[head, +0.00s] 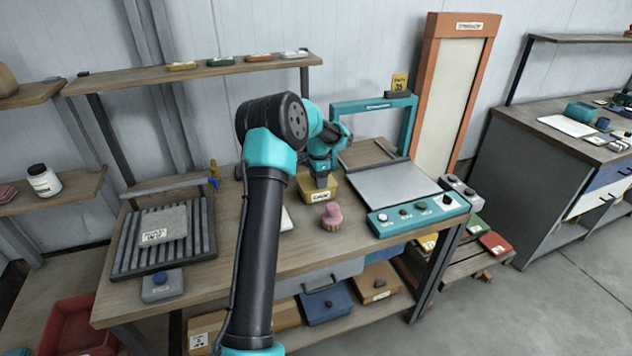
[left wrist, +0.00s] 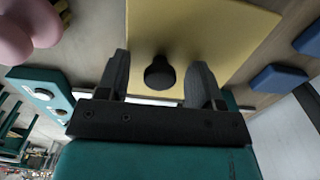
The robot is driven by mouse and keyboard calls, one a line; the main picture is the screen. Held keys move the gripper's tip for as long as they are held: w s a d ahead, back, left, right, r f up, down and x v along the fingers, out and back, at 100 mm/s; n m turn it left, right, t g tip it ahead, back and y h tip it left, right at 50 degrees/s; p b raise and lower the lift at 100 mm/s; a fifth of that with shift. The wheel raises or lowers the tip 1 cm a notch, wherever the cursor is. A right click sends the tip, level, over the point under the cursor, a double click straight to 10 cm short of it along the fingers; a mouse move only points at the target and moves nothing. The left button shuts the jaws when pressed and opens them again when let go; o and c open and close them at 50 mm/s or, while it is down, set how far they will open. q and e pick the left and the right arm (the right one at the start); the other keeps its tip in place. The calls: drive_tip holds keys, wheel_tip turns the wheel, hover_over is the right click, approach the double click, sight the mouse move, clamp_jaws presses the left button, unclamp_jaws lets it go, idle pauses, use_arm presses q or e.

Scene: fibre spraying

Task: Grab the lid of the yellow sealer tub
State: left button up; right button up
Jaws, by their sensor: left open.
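The yellow sealer tub (head: 305,187) stands on the wooden workbench, with a white label on its front. My left gripper (head: 323,182) is right over it and hides much of its top. In the left wrist view the yellow lid (left wrist: 205,35) fills the upper middle, with a round black knob (left wrist: 160,73) on it. The two fingers of my left gripper (left wrist: 160,82) are open, one on each side of the knob. A gap shows between the knob and each finger. My right gripper is not in view.
A pink-topped brush (head: 332,216) stands just right of the tub, and it also shows in the left wrist view (left wrist: 28,28). A teal control panel (head: 418,213) lies farther right. A dark ribbed tray (head: 128,240) is on the left of the bench.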

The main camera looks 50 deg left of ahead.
use_arm(q)
drive_tip(key=c, duration=1)
drive_tip(key=shift+r, duration=0.2)
drive_tip(key=shift+r, duration=1.5)
drive_tip(key=shift+s+d+r, duration=0.1)
drive_tip(key=shift+d+r, duration=0.05)
drive_tip(key=shift+r, duration=0.05)
drive_tip(key=s+d+r, duration=0.1)
drive_tip(key=s+d, duration=0.9)
drive_tip(key=d, duration=0.1)
drive_tip(key=shift+s+d+r, duration=0.15)
drive_tip(key=shift+d, duration=0.2)
